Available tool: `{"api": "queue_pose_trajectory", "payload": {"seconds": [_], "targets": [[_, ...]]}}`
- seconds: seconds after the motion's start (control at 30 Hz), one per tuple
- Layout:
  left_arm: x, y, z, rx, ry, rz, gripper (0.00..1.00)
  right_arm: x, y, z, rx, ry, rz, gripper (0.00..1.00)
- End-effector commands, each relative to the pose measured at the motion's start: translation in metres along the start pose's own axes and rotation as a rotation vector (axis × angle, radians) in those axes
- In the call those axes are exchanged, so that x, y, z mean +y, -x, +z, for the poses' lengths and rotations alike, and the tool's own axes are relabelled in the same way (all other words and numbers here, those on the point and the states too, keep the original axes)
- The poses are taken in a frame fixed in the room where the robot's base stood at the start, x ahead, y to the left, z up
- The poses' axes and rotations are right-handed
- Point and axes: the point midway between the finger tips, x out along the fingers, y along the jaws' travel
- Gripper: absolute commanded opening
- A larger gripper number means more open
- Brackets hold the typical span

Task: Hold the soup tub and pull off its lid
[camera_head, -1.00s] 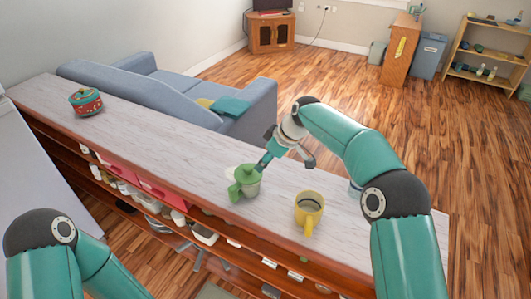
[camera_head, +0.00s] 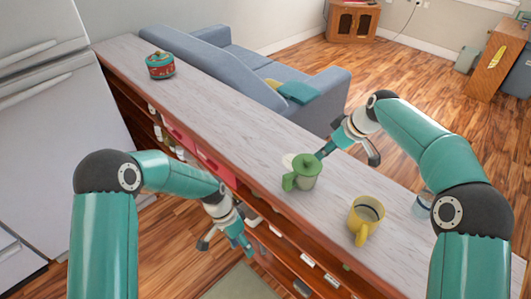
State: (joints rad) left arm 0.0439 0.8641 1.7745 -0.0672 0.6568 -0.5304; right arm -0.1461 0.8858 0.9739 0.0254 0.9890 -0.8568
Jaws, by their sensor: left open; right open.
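The soup tub looks to be the pale green tub (camera_head: 303,180) with a green lid (camera_head: 306,164) and a green side handle. It stands upright on the wooden counter, and the lid sits on it. My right gripper (camera_head: 347,157) is open just behind and to the right of the tub. One of its fingers is close to the lid; I cannot tell whether it touches. My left gripper (camera_head: 227,245) is open and empty, in front of the counter and lower left of the tub.
A yellow mug (camera_head: 365,217) stands right of the tub, with a clear glass (camera_head: 422,205) further right. A red pot with a teal lid (camera_head: 160,67) is at the counter's far left end. Full shelves lie under the counter (camera_head: 225,105). A blue sofa (camera_head: 215,62) stands behind.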

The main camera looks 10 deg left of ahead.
Motion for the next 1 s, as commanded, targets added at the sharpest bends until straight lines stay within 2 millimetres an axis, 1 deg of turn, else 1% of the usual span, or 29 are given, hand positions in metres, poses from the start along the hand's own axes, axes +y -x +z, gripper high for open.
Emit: {"api": "queue_pose_trajectory", "payload": {"seconds": [0.03, 0.07, 0.1, 0.17, 0.2, 0.27, 0.3, 0.4, 0.5, 0.6, 0.73, 0.87, 1.0], "targets": [[-0.006, 0.026, -0.024, 0.022, -0.052, -0.029, 0.58, 0.000, 0.000, 0.000, 0.000, 0.000, 0.000, 0.42], [-0.008, 0.040, -0.034, 0.029, -0.080, -0.042, 0.58, 0.000, 0.000, 0.000, 0.000, 0.000, 0.000, 0.42], [-0.010, 0.060, -0.049, 0.042, -0.115, -0.061, 0.58, 0.000, 0.000, 0.000, 0.000, 0.000, 0.000, 0.42], [-0.010, 0.089, -0.069, 0.064, -0.163, -0.092, 0.58, 0.000, 0.000, 0.000, 0.000, 0.000, 0.000, 0.42], [-0.009, 0.109, -0.082, 0.081, -0.190, -0.113, 0.58, 0.000, 0.000, 0.000, 0.000, 0.000, 0.000, 0.42], [-0.005, 0.138, -0.100, 0.111, -0.227, -0.145, 0.58, 0.000, 0.000, 0.000, 0.000, 0.000, 0.000, 0.42], [-0.002, 0.156, -0.111, 0.135, -0.245, -0.166, 0.58, 0.000, 0.000, 0.000, 0.000, 0.000, 0.000, 0.42], [0.009, 0.195, -0.136, 0.200, -0.280, -0.216, 0.58, 0.000, 0.000, 0.000, 0.000, 0.000, 0.000, 0.42], [0.022, 0.224, -0.156, 0.260, -0.311, -0.256, 0.58, 0.000, 0.000, 0.000, 0.000, 0.000, 0.000, 0.42], [0.039, 0.238, -0.166, 0.288, -0.343, -0.272, 0.58, 0.000, 0.000, 0.000, 0.000, 0.000, 0.000, 0.42], [0.053, 0.241, -0.171, 0.295, -0.368, -0.275, 0.58, 0.000, 0.000, 0.000, 0.000, 0.000, 0.000, 0.42], [0.053, 0.232, -0.175, 0.293, -0.372, -0.273, 0.58, 0.000, 0.000, 0.000, 0.000, 0.000, 0.000, 0.42], [0.049, 0.214, -0.180, 0.291, -0.371, -0.272, 0.58, 0.000, 0.000, 0.000, 0.000, 0.000, 0.000, 0.42]]}}
